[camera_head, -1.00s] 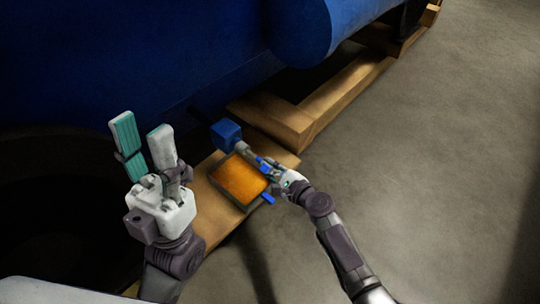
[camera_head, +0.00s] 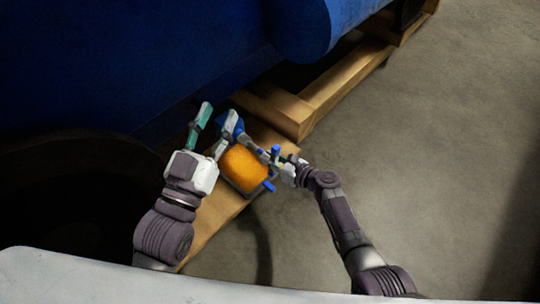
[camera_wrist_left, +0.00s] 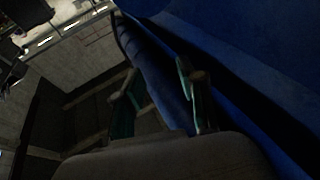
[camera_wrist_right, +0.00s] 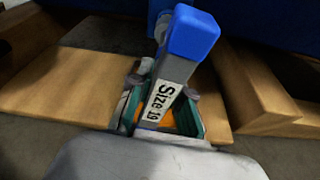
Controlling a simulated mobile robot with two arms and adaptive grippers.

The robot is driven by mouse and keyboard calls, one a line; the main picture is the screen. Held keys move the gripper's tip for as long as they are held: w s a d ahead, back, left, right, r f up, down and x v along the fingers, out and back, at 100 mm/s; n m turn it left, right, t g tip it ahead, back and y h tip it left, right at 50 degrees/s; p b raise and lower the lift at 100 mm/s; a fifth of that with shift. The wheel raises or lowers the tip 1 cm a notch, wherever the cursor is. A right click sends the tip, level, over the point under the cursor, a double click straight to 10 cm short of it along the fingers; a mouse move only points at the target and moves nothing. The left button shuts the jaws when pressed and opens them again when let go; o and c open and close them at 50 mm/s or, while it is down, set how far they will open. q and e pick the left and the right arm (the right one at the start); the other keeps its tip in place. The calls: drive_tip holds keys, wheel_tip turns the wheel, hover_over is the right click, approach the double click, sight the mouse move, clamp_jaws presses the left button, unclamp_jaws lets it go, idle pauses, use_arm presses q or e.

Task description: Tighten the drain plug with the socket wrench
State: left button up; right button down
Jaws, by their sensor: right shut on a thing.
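The socket wrench (camera_head: 255,146) is grey with a blue end and a "Size 19" label, which shows in the right wrist view (camera_wrist_right: 163,98). My right gripper (camera_head: 285,163) is shut on it. The wrench's far end is near a blue block (camera_head: 238,127) low on the engine; I cannot tell whether they touch. I cannot make out the drain plug. My left gripper (camera_head: 218,116) is open and empty, its fingers apart beside the blue block and partly covering it. Its fingers also show in the left wrist view (camera_wrist_left: 160,80).
A pan with orange content (camera_head: 240,168) and a blue handle (camera_head: 269,186) lies under the wrench on a wooden board (camera_head: 212,213). The big blue engine (camera_head: 180,60) stands behind on wooden beams (camera_head: 345,75). The grey floor (camera_head: 430,150) at right is clear.

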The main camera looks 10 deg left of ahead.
drive_tip(key=shift+w+r+m, duration=0.1)
drive_tip(key=shift+m, duration=0.6)
use_arm(q)
drive_tip(key=shift+w+a+f+g, duration=0.1)
drive_tip(key=shift+w+f+g, duration=0.1)
drive_tip(key=shift+f+g, duration=0.7)
drive_tip(key=shift+f, duration=0.15)
